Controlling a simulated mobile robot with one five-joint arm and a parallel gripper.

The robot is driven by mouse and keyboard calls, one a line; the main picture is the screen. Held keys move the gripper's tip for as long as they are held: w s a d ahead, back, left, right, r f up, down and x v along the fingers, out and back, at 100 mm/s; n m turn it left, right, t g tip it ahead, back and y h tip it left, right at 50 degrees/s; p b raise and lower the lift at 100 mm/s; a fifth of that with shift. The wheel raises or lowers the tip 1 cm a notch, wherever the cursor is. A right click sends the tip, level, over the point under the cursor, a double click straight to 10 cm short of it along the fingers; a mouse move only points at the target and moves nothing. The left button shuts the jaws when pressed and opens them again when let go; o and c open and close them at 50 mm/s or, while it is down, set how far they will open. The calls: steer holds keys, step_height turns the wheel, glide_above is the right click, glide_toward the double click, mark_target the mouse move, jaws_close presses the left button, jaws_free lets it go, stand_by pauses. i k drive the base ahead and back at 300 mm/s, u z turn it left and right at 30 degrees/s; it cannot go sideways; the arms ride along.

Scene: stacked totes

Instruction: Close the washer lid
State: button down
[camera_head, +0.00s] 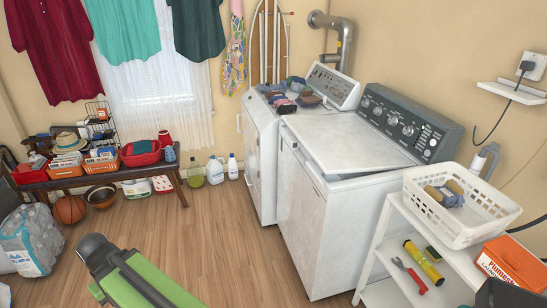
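The white washer (335,225) stands right of the middle, nearest to me of two machines side by side. Its lid (350,142) lies low over the top and looks slightly raised, with a dark gap showing under its near right edge. I cannot tell exactly how far it is open. The dark control panel (405,125) with knobs rises behind the lid. Nothing lies on the lid. My gripper is not visible, so its place relative to the lid cannot be seen.
A second white machine (257,150) stands beyond, with folded clothes on top. A white cart (385,232) with a laundry basket (452,225) stands close to the washer's right side. A low bench (110,176) with orange bins is at left. The wooden floor (225,250) before the washer is clear.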

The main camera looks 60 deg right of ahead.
mark_target(338, 145)
steer(key=u, duration=0.3)
steer(key=k, duration=0.55)
steer(key=z, duration=1.05)
steer(key=i, duration=0.5)
steer(key=u, duration=0.05)
